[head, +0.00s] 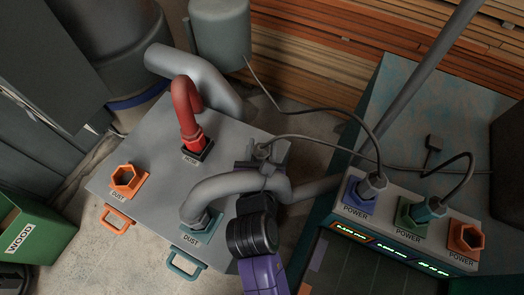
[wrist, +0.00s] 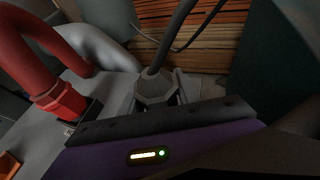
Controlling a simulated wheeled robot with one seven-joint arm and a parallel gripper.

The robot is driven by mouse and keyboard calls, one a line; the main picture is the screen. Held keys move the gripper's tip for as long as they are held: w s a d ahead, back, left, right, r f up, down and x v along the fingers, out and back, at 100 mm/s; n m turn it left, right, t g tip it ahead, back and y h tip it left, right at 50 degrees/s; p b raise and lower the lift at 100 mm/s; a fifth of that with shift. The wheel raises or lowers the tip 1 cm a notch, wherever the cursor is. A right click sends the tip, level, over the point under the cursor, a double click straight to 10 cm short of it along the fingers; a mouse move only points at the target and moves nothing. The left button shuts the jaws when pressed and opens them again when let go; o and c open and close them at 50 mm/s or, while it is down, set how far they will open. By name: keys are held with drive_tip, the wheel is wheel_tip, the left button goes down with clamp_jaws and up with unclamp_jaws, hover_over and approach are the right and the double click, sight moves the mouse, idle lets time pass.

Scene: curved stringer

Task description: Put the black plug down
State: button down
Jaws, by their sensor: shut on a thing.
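The black plug (head: 262,152) looks dark grey here, with a faceted body and a cable from its top. My gripper (head: 263,167) is shut on it, over the right back part of the grey machine top. In the wrist view the plug (wrist: 156,88) stands between the fingers of my gripper (wrist: 156,100), cable upward. The plug's lower end is hidden by my gripper, so I cannot tell whether it touches anything.
A red hose (head: 187,105) and a grey hose (head: 225,185) rise from the machine top (head: 150,160). An orange dust port (head: 124,179) is empty. The power strip (head: 400,222) at right holds two plugs; its orange socket (head: 466,237) is empty. Cables cross the gap between.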

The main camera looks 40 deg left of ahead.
drive_tip(key=shift+f, duration=1.35)
drive_tip(key=shift+f, duration=0.15)
drive_tip(key=c, duration=0.9)
unclamp_jaws()
drive_tip(key=v, duration=1.2)
drive_tip(key=shift+r, duration=0.2)
